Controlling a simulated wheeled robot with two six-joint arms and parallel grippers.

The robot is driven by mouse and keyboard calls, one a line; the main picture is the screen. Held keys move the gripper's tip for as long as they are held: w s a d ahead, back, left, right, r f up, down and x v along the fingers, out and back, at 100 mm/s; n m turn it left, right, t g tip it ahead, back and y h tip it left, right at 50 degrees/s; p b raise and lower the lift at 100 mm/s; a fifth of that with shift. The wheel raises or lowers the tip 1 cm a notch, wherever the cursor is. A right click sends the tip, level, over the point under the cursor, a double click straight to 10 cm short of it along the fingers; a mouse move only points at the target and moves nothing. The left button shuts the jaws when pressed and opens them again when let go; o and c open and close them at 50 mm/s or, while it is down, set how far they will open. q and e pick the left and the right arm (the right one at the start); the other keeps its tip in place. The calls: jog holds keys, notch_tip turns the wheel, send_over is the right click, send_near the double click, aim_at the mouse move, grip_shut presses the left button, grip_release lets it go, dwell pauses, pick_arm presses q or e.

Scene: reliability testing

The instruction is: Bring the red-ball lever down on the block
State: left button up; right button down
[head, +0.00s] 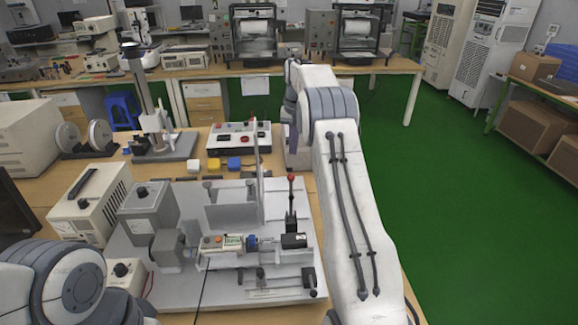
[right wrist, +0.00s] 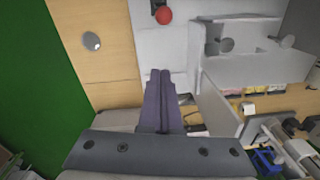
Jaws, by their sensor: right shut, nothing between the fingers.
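The lever (head: 291,205) stands upright on the grey fixture plate (head: 190,290), with a red ball (head: 291,178) on top. The red ball also shows at the upper edge of the right wrist view (right wrist: 164,15). A black block-like part (head: 293,241) sits at the lever's foot; I cannot tell whether it is the task's block. My right gripper (head: 293,142) is beyond the lever in the head view. In the right wrist view its purple fingers (right wrist: 160,76) are together and empty, apart from the ball. My left gripper is out of view.
A thin upright panel (head: 259,170) stands left of the lever. Behind the fixture are yellow (head: 214,165) and blue (head: 234,163) small blocks and a control box (head: 239,138). A white instrument (head: 92,203) stands at the left. Green floor (head: 440,200) lies right of the table.

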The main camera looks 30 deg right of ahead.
jog(key=shift+s+a+f+p, duration=0.15)
jog(key=shift+s+a+f, duration=0.3)
jog(key=shift+f, duration=0.2)
jog(key=shift+s+a+f+p, duration=0.2)
jog(key=shift+s+a+f, duration=0.15)
jog(key=shift+s+f, duration=0.25)
jog(key=shift+s+a+f+p, duration=0.15)
jog(key=shift+s+a+f, duration=0.3)
jog(key=shift+f, duration=0.25)
